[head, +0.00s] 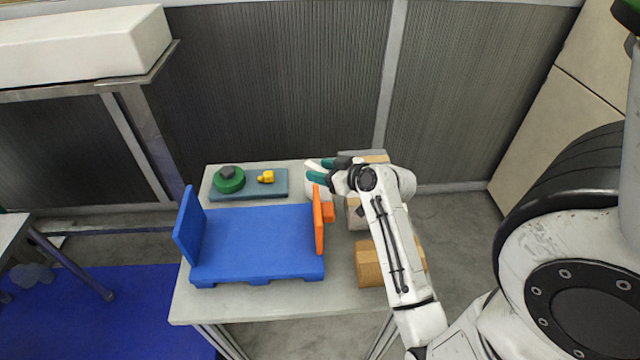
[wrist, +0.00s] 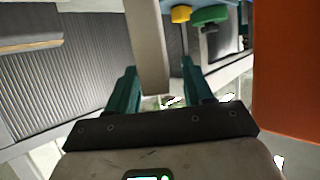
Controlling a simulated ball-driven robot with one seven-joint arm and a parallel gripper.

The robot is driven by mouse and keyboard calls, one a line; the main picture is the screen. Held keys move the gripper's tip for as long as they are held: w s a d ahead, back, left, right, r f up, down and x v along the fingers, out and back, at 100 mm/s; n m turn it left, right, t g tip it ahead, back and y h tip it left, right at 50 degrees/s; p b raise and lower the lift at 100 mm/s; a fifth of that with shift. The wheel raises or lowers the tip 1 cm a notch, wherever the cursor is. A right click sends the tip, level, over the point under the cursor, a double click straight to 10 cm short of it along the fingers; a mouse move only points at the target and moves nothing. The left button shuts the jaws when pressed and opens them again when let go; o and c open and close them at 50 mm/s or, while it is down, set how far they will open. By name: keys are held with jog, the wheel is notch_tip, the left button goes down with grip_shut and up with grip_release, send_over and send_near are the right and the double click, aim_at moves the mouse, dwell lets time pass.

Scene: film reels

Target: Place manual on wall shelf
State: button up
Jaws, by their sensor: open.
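My gripper (head: 314,170) is open, with teal fingers, above the back right of the table beside the orange panel. In the wrist view its fingers (wrist: 160,74) are spread, and a pale grey-beige slab (wrist: 148,40) reaches down between them from the top edge. Contact with the slab cannot be told. A pale white object (head: 318,187) shows just below the gripper in the head view; it may be that slab. I cannot tell for certain which thing is the manual, nor which is the wall shelf.
Wooden blocks (head: 368,263) stand right, partly behind my arm.

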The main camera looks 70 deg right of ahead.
jog(key=shift+w+d+f, duration=0.15)
jog(key=shift+w+f, duration=0.1)
jog(key=shift+w, duration=0.2)
grip_shut()
dwell(0.4)
